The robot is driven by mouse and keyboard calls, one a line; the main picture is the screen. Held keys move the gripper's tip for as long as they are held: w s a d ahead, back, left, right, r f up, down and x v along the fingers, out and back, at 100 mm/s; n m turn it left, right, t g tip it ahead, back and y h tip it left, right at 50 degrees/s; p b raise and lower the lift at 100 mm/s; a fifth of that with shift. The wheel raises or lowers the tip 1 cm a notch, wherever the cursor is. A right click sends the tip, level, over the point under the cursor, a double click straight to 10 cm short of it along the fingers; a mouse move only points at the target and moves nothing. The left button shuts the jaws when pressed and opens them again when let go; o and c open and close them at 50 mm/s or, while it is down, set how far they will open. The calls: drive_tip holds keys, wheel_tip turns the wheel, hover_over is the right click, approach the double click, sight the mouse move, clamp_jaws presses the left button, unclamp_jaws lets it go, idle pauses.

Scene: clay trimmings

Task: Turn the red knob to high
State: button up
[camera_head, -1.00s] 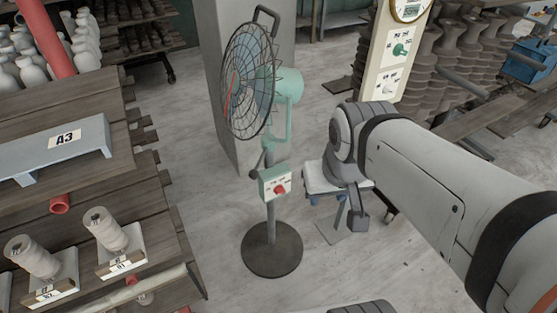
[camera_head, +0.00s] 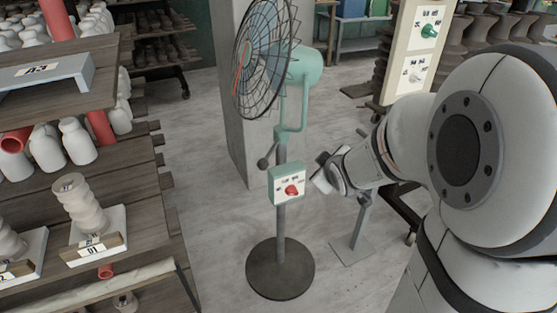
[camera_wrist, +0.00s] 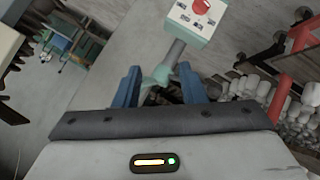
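The red knob (camera_head: 292,190) is on the front of a small teal and white control box (camera_head: 274,187) on the pole of a standing fan (camera_head: 265,60). Small labels ring the knob, too small to read. My gripper (camera_head: 322,174) is just right of the box in the head view, apart from the knob. In the wrist view, the blue fingers of my gripper (camera_wrist: 160,86) are spread with nothing held between them. The red knob (camera_wrist: 201,6) is at the top edge there, partly cut off, beyond the fingertips. Its pointer direction is unclear.
A tall panel (camera_head: 398,55) at the right carries a green knob (camera_head: 430,31) and a white knob (camera_head: 416,76). Wooden shelves with pottery (camera_head: 75,140) stand at the left. A concrete pillar (camera_head: 230,100) stands behind the fan. The floor around the fan base (camera_head: 280,270) is mostly clear.

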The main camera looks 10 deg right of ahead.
drive_tip(key=w+f+n+t+y+b, duration=0.1)
drive_tip(key=w+f+n+b, duration=0.2)
drive_tip(key=f, duration=0.4)
drive_tip(key=w+f+n+t+y+b, duration=0.1)
drive_tip(key=w+f+t+b, duration=0.15)
drive_tip(key=f+b, duration=0.4)
drive_tip(key=n+t+y+b, duration=0.3)
drive_tip(key=n+y+b, duration=0.15)
drive_tip(key=b, duration=0.35)
approach(293, 195)
drive_tip(key=shift+n+h, duration=0.25)
drive_tip(key=b+x, duration=0.1)
drive_tip(key=x, duration=0.7)
drive_tip(key=shift+w+a, duration=0.15)
drive_tip(key=shift+w, duration=0.15)
drive_tip(key=shift+r, duration=0.1)
